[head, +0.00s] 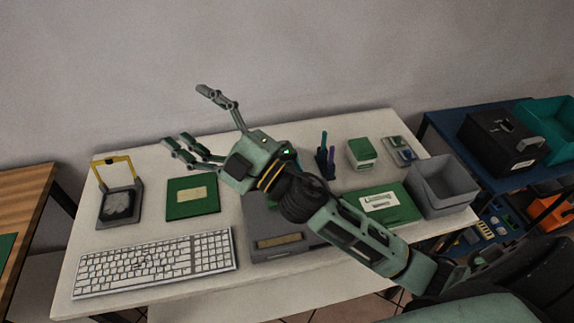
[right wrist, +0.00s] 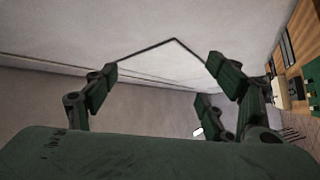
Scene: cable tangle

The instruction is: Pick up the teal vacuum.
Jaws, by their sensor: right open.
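I cannot make out a teal vacuum in either view. My right gripper (head: 193,124) is raised above the white desk, with its fingers spread wide and nothing between them. Its fingers point to the upper left, toward the wall. My left gripper is not in view.
The white desk (head: 150,278) holds a keyboard (head: 155,262), a green book (head: 192,197), a yellow-framed stand (head: 119,203), a pen holder (head: 325,160), a green-topped box (head: 361,153) and a grey bin (head: 443,185). A blue table at right bears a black case (head: 500,138) and teal bin (head: 548,125).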

